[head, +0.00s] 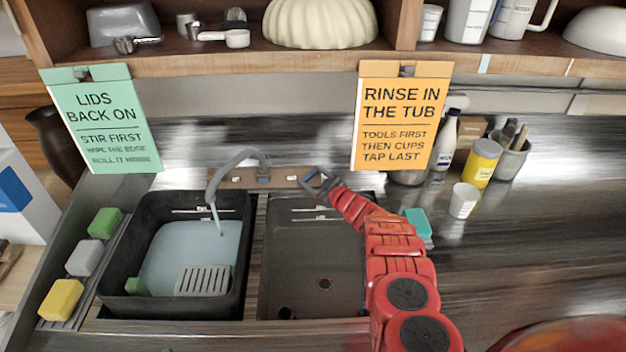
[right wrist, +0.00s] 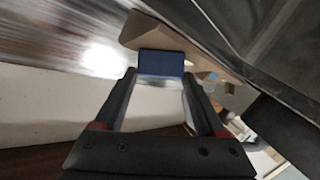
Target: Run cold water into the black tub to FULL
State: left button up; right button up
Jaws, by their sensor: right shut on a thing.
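The black tub (head: 119,262) stands at the left of the counter, holding pale blue water (head: 178,246). A white mark with lettering too small to read (head: 196,211) is on its back wall, just above the water surface. The grey tap spout (head: 214,182) arches over the tub, and a thin stream appears to fall from it into the water. My right gripper (head: 316,180) is at the right end of the tap's base, shut on a blue tap handle (right wrist: 161,63), which sits between its fingertips in the right wrist view. My left gripper is out of view.
A grey sink (head: 312,262) with a drain, without visible water, lies right of the tub under my right arm. A grate (head: 203,281) and a green block are in the tub. Sponges (head: 84,258) line its left. Two hanging signs (head: 401,115) flank the tap.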

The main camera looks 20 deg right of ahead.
jog(key=o, duration=1.3)
jog(key=shift+s+d+r, duration=0.1)
jog(key=shift+s+d, duration=0.1)
jog(key=shift+s, duration=0.25)
jog(key=p+v, duration=0.6)
jog(key=v, duration=1)
jog(key=shift+s, duration=0.2)
